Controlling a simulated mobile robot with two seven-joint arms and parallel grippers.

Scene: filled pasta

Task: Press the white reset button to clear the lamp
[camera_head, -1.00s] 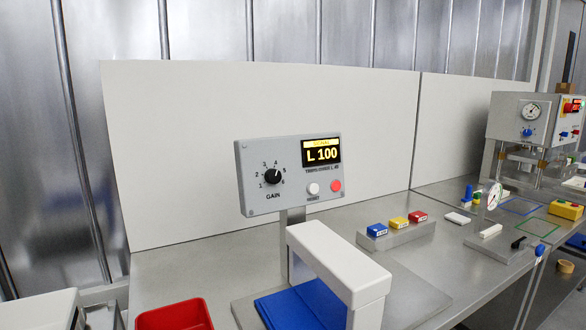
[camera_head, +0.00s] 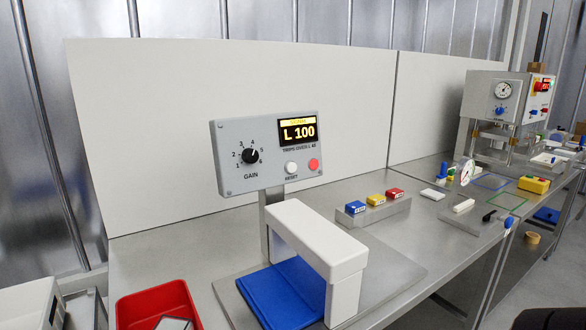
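The white reset button (camera_head: 291,168) sits on the lower front of a grey control box (camera_head: 235,183), above the label RESET. A red button (camera_head: 313,164) is just right of it. The box's display (camera_head: 298,130) shows a yellow band on top and "L 100" in yellow below. A black gain knob (camera_head: 250,156) is on the left of the box. Neither of my grippers can be made out; only dark shapes show at the bottom right edge.
A white arch (camera_head: 318,242) over a blue plate (camera_head: 262,300) stands in front of the box. A red bin (camera_head: 140,306) is at the lower left. Blue, yellow and red blocks (camera_head: 375,200) sit on a grey stand. A press machine (camera_head: 492,100) stands at the far right.

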